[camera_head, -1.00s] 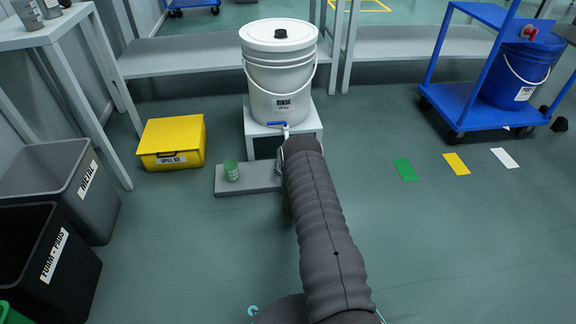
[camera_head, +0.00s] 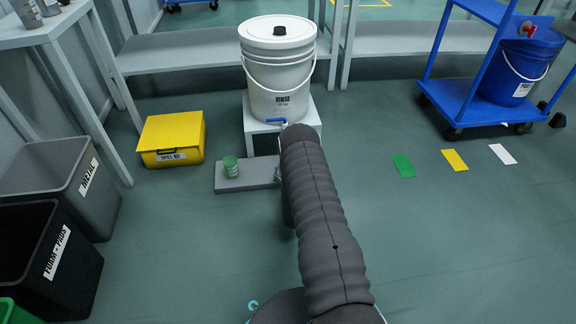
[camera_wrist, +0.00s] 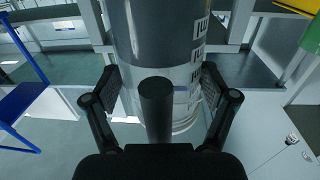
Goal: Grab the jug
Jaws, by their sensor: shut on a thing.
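The jug (camera_wrist: 145,35) shows in the wrist view as a tall clear cylinder with printed marks along one side and a dark upright handle (camera_wrist: 156,108) facing the camera. My gripper (camera_wrist: 161,84) has one finger on each side of the jug and is shut on it. In the head view my arm covers both the gripper and the jug. A white bucket marked RINSE (camera_head: 278,75) stands on a white stand (camera_head: 262,127), with a blue-handled tap (camera_head: 277,121) near its base, just beyond my arm's far end.
A yellow spill kit box (camera_head: 172,139) and waste bins (camera_head: 62,185) are farther left. A blue cart (camera_head: 462,103) stands at the right.

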